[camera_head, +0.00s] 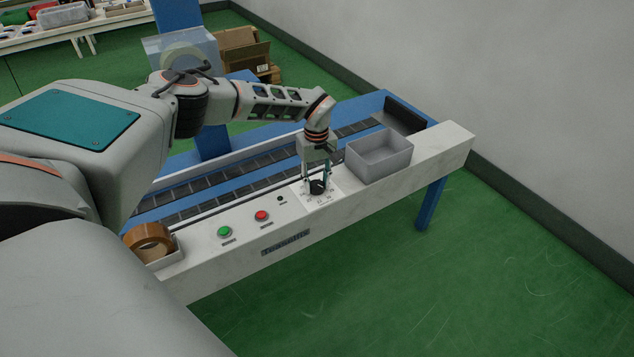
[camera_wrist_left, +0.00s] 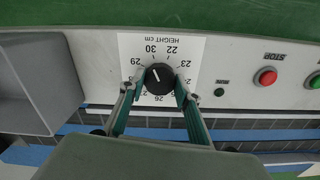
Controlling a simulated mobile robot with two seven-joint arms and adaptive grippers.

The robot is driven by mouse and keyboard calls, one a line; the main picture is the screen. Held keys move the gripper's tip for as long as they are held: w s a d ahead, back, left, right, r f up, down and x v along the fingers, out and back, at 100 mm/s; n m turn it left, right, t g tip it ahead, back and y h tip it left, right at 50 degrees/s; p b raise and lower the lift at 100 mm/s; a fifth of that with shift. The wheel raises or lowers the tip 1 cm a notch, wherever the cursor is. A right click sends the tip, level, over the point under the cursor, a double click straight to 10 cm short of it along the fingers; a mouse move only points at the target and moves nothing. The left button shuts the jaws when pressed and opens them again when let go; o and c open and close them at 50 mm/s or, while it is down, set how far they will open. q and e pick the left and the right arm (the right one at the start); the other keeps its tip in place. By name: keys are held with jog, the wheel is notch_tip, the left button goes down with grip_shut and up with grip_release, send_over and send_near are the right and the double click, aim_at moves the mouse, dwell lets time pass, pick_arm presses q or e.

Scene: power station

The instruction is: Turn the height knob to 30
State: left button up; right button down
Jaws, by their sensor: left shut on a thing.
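The black height knob (camera_head: 318,187) sits on a white dial plate on the machine's front panel. In the left wrist view, the knob (camera_wrist_left: 159,79) shows a white pointer line directed up and slightly left, towards the 30 mark. The dial plate (camera_wrist_left: 195,45) is seen upside down, and some of its lower numbers are partly hidden by the fingers. My left gripper (camera_head: 318,178) points down over the dial. Its fingers (camera_wrist_left: 157,88) are shut on the knob, one at each side. My right gripper is not in view.
A grey bin (camera_head: 379,155) stands right of the dial. A red button (camera_head: 262,216), a green button (camera_head: 224,232) and a roll of brown tape (camera_head: 150,241) in a holder lie to the left. The conveyor (camera_head: 240,172) runs behind the panel.

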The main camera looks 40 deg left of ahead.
aim_at(317, 184)
pick_arm(q)
jog(key=shift+s+f+m, duration=0.15)
jog(key=shift+f+m, duration=0.1)
jog(key=shift+m, duration=0.25)
jog(key=o, duration=1.1)
jog(key=shift+r, duration=0.1)
jog(key=shift+r, duration=0.1)
notch_tip(317, 184, up, 12)
